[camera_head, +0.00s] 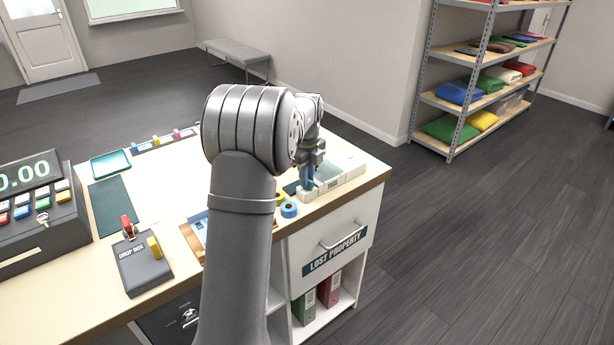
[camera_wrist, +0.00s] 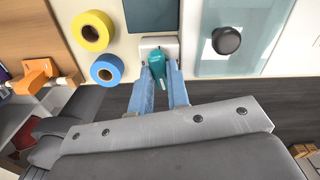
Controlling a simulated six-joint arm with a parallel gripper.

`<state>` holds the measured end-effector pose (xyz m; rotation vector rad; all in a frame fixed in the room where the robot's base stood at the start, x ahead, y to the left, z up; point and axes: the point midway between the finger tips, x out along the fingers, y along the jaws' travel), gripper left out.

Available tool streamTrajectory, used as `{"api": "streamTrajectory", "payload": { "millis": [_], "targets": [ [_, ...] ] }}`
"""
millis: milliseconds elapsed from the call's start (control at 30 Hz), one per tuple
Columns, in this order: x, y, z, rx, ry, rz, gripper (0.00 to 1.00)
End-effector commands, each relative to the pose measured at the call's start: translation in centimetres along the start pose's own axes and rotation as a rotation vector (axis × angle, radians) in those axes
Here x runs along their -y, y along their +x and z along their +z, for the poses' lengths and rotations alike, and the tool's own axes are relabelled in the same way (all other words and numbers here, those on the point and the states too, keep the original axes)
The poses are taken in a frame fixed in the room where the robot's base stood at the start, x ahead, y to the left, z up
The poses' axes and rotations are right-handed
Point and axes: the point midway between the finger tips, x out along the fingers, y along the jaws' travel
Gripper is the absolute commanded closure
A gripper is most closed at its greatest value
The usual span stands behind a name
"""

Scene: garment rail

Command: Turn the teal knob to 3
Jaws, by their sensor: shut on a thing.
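The teal knob (camera_wrist: 157,68) shows in the wrist view on a small light grey base (camera_wrist: 160,45). My gripper (camera_wrist: 161,72) is shut on the knob, with a blue finger on each side of it. The knob's scale marks and the number it points to cannot be read. In the head view my gripper (camera_head: 306,187) points down at the counter's right end; the knob is not clearly seen there.
A blue tape roll (camera_wrist: 107,69) and a yellow tape roll (camera_wrist: 92,31) lie left of the knob. A clear lid with a black round handle (camera_wrist: 226,40) is on its right. The drop box (camera_head: 143,268) and a cash register (camera_head: 40,222) stand farther left on the counter (camera_head: 100,296).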

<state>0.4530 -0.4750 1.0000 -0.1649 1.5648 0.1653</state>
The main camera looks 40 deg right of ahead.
Motion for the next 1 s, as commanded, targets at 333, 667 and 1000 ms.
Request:
{"api": "streamTrajectory", "payload": {
  "millis": [333, 667, 1000],
  "targets": [
    [-0.01, -0.02, 0.05, 0.001, 0.169, 0.0, 1.0],
    [-0.01, -0.02, 0.06, 0.001, 0.211, 0.0, 1.0],
    [0.0, -0.03, 0.06, 0.001, 0.21, -0.001, 0.77]
  ]
}}
